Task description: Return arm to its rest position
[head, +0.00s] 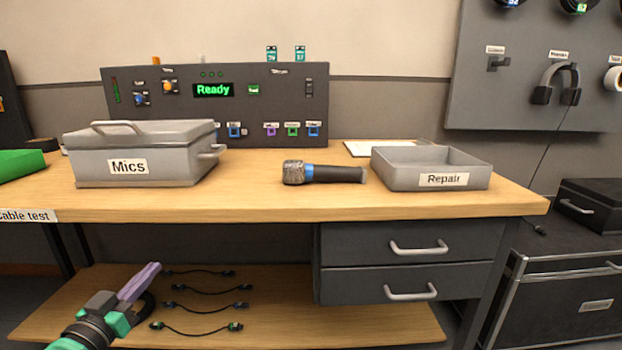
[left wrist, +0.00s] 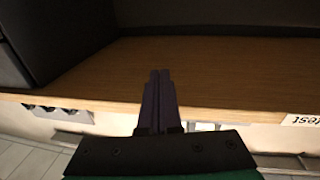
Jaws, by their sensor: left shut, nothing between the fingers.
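My left gripper (head: 150,272) shows at the lower left of the head view, in front of the workbench and below its top. Its purple fingers are together and hold nothing. In the left wrist view the shut fingers (left wrist: 157,85) point at a wooden surface (left wrist: 230,65) with a dark wall behind it. My right gripper is in neither view.
The bench top (head: 260,200) carries a lidded Mics box (head: 90,160), a microphone (head: 335,174) and an open Repair tray (head: 390,178). Several short cables lie on the lower shelf (head: 330,325) near my left gripper. Drawers (head: 350,245) sit under the bench at right.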

